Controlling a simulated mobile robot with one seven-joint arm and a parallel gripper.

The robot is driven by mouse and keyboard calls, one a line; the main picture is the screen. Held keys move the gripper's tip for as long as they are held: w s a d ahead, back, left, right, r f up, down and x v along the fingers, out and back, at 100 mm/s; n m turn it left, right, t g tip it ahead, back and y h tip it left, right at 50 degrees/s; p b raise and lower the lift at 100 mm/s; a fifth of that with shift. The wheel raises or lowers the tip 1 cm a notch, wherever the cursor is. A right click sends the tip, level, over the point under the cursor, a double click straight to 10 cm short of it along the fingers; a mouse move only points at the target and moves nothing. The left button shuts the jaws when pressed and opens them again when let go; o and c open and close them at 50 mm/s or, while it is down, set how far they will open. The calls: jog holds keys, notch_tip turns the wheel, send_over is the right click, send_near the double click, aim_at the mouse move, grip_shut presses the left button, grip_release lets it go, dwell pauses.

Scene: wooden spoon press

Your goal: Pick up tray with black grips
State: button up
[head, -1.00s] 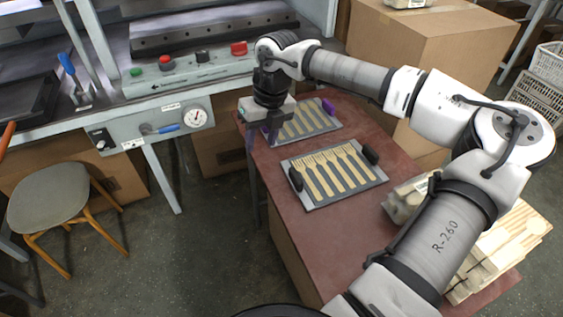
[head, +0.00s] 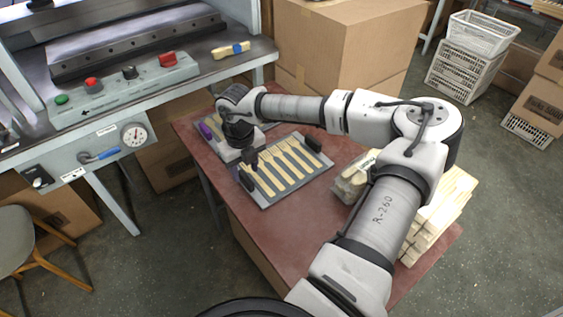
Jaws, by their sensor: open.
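My gripper (head: 250,166) is open and points down at the tray's left end, close to the left black grip. I cannot tell whether the fingers touch anything. A second tray with a purple grip (head: 206,131) lies behind, mostly hidden by my gripper and arm.
Bundled wooden pieces (head: 352,182) and stacked wooden blanks (head: 438,212) lie on the table's right side, partly behind my arm. A press with a control panel (head: 127,90) stands at the left. A large cardboard box (head: 345,50) stands behind. The table's front part (head: 285,240) is bare.

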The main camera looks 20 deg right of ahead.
jog(key=shift+f, duration=1.45)
jog(key=shift+c, duration=0.4)
grip_shut()
